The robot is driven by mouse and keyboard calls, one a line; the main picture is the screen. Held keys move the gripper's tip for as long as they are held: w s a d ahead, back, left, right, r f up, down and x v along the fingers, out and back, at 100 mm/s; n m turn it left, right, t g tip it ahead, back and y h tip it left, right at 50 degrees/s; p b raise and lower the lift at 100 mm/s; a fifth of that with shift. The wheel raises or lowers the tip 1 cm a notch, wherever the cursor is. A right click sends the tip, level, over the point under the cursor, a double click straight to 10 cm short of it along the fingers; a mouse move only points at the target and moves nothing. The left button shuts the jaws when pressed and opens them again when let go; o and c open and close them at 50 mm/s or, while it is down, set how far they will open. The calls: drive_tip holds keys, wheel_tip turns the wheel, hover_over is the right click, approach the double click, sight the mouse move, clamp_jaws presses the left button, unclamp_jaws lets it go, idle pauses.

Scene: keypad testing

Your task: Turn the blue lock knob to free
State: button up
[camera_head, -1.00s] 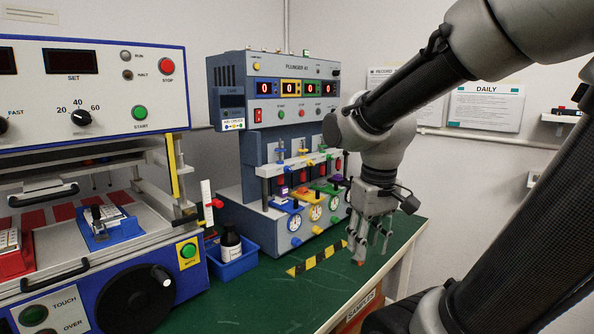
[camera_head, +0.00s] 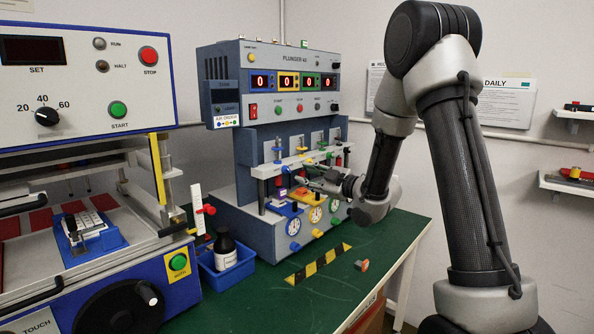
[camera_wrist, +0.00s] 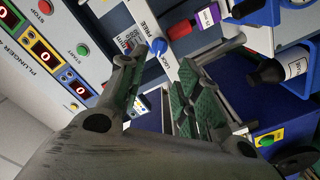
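The blue lock knob (camera_wrist: 159,45) sits on a white strip in the wrist view, between the printed words FREE and LOCK. Its pointer is too small to read. My gripper (camera_wrist: 182,54) is open, with one finger on each side of the knob's place in the picture. No contact with the knob shows. In the head view my gripper (camera_head: 308,181) points left at the front of the plunger machine (camera_head: 230,165), near its white crossbar. The knob is hard to make out there.
A blue tray (camera_head: 240,270) holds a dark bottle (camera_head: 225,246) left of the machine. Coloured stations and dials line the machine's front. The green bench (camera_head: 375,245) is mostly clear at right.

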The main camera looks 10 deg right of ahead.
sight(287, 169)
drive_tip(key=x, duration=0.7)
drive_tip(key=shift+w+a+r, duration=0.2)
drive_tip(key=shift+w, duration=0.1)
clamp_jaws()
